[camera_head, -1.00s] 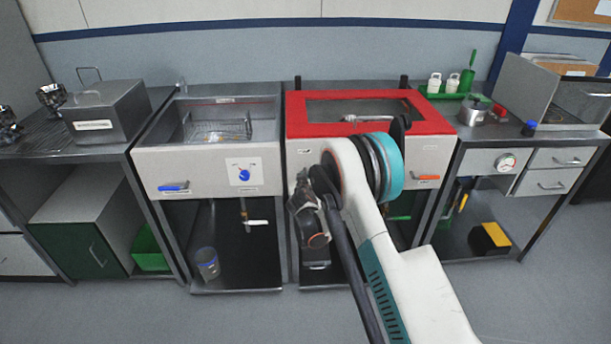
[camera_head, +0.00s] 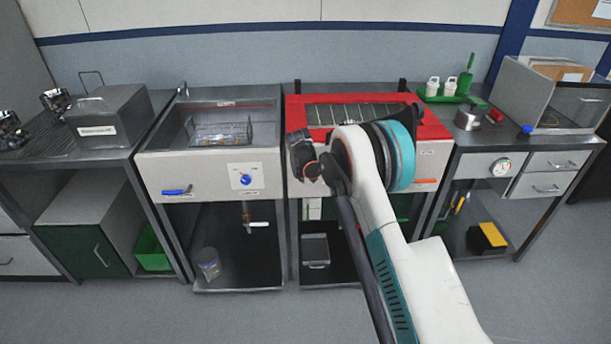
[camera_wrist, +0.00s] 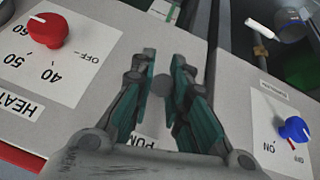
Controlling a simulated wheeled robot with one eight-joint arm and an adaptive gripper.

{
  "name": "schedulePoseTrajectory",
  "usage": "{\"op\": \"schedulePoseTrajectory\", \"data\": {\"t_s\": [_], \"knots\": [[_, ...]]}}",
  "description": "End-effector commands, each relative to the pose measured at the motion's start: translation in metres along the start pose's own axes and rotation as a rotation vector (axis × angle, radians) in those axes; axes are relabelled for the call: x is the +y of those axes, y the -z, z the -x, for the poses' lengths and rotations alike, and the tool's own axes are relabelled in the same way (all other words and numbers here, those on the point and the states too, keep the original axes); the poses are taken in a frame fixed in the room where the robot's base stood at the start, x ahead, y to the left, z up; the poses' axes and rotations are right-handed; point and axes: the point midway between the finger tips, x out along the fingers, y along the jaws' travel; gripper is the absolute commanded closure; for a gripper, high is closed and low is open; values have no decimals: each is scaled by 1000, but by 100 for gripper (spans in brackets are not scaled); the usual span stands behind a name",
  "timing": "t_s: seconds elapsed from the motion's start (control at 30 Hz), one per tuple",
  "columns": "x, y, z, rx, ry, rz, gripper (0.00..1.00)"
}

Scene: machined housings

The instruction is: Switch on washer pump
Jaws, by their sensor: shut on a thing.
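In the wrist view, my gripper (camera_wrist: 163,55) has its dark teal fingers on either side of a small round grey piece (camera_wrist: 162,85) on the pale front panel. It is shut on this piece, whose shape is partly hidden. A partly covered label (camera_wrist: 146,141) beside it starts with letters like "PU". In the head view, the red-topped washer (camera_head: 294,115) stands at centre right. My wrist is in front of its left part, and my fingertips are hidden there.
A red knob (camera_wrist: 47,30) with a heat scale is left of my fingers in the wrist view. A blue knob (camera_wrist: 294,129) marked ON is right of them, on the neighbouring sink's panel (camera_head: 210,172). A blue handle (camera_head: 177,191) is on that panel too.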

Motion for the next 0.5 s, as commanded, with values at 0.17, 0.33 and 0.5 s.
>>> {"op": "schedulePoseTrajectory", "data": {"t_s": [0.17,0.33,0.5], "knots": [[0,3,1,-30,6,4,100],[0,3,1,-39,8,4,100],[0,3,1,-39,8,4,100]]}}
